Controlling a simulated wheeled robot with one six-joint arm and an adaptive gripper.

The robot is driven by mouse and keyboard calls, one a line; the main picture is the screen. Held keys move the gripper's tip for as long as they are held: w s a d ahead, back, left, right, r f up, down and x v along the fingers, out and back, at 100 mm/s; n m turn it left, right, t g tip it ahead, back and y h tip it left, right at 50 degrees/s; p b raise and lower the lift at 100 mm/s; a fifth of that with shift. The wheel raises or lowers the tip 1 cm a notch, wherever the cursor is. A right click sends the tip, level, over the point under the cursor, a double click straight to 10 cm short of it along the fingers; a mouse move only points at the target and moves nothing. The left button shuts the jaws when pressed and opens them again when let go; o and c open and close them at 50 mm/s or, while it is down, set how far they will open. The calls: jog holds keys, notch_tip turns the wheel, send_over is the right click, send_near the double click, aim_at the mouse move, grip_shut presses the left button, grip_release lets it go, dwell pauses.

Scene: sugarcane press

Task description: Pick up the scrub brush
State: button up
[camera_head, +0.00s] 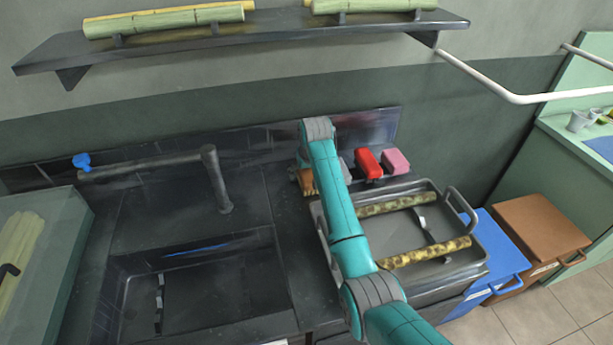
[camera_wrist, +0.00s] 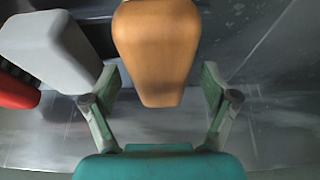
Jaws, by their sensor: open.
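An orange-brown, rounded block, which looks like the scrub brush (camera_wrist: 157,45), is at the top middle of the wrist view. In the head view a part of the brush (camera_head: 306,182) shows just left of my teal arm, on the back of the counter. My gripper (camera_wrist: 160,76) is open, with one finger on each side of the near end of the brush. Gaps show between the brush and both fingers.
A grey block (camera_wrist: 50,48) lies close beside the left finger, with a red block (camera_head: 368,163) and a pink block (camera_head: 396,161) farther right in the head view. A tray (camera_head: 478,262) with cane pieces is in front. A sink (camera_head: 200,295) and faucet (camera_head: 217,180) are left.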

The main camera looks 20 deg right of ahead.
jog(key=shift+f, duration=0.15)
jog(key=c, duration=1.4)
jog(key=shift+o, duration=0.2)
notch_tip(320, 180, up, 11)
jog(key=shift+f, duration=0.2)
jog(key=o, duration=0.6)
jog(key=c, duration=0.3)
jog(key=shift+c, duration=0.2)
